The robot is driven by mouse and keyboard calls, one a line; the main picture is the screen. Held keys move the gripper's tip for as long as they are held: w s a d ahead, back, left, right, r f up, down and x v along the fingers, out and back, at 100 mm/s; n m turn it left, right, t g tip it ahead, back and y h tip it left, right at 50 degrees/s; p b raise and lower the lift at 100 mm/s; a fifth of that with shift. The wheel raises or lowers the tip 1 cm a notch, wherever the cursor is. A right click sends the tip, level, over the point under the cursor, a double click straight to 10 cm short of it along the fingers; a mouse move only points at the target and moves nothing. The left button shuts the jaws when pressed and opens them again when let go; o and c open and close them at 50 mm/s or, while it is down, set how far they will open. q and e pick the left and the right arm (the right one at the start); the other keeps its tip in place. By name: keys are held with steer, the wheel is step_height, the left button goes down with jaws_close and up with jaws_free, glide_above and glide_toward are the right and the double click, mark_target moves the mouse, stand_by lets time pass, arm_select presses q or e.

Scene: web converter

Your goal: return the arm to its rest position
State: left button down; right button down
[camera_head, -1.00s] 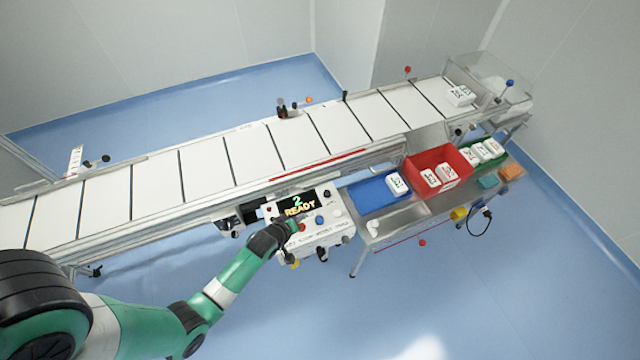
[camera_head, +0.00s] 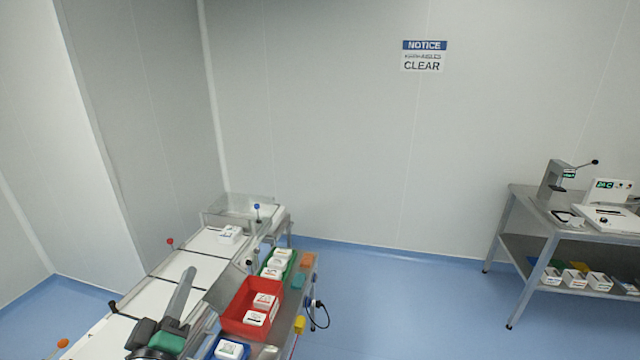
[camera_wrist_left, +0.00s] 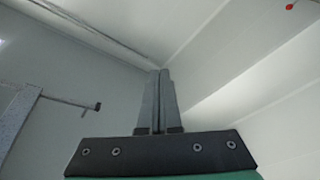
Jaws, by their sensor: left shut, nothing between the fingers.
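My left gripper (camera_head: 186,275) is raised in front of the conveyor (camera_head: 140,295) in the head view, its grey fingers pointing up. The fingers are closed together and empty in the left wrist view (camera_wrist_left: 160,78). It covers part of the conveyor's white panels. Most of my left arm is outside the head view. My right gripper is in neither view.
A red bin (camera_head: 235,316) with white packs, a green tray (camera_head: 291,262) and a blue tray (camera_head: 211,346) stand beside the conveyor. A metal bench (camera_head: 520,210) with equipment stands at the right. Blue floor (camera_head: 400,300) lies clear between them.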

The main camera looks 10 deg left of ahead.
arm_select(q)
steer(key=s+d+r+m+t+h, duration=0.1)
steer(key=s+d+r+t, duration=0.15)
steer(key=r, duration=0.45)
steer(key=s+d+r+m+t, duration=0.1)
steer(key=s+d+r, duration=0.15)
steer(key=r, duration=0.55)
steer(key=s+d+r+m+t+h, duration=0.2)
steer(key=s+r+m, duration=0.3)
steer(key=s+r, duration=0.15)
steer(key=s+d+r+m+t+h, duration=0.2)
steer(key=s+r+m+t, duration=0.15)
steer(key=s+r, duration=0.35)
step_height(320, 180, up, 15)
steer(key=w+g+p, duration=0.1)
steer(key=p, duration=1.3)
steer(key=shift+m+p, duration=0.35)
steer(key=shift+m, duration=0.1)
